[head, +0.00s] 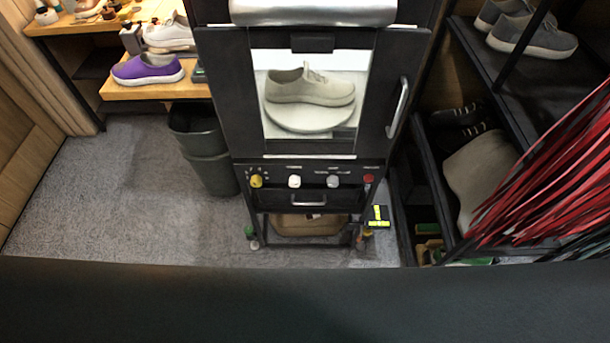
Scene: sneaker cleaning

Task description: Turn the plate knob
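A dark cabinet machine (218,100) stands in front of me with its windowed door shut. Its control panel carries a yellow knob (256,181), a white knob (294,181), a grey knob (333,181) and a small red control (368,179). The labels above them are too small to read, so I cannot tell which is the plate knob. Behind the window, a light beige sneaker (310,88) rests on a round pale plate (308,119). Neither of my grippers is in view.
A vertical door handle (398,107) sticks out at the machine's right. A dark bin (208,160) stands close on its left. A wooden bench (155,91) holds a purple shoe (148,69). Red strips (560,165) hang at the right. Grey carpet (130,200) lies clear at left.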

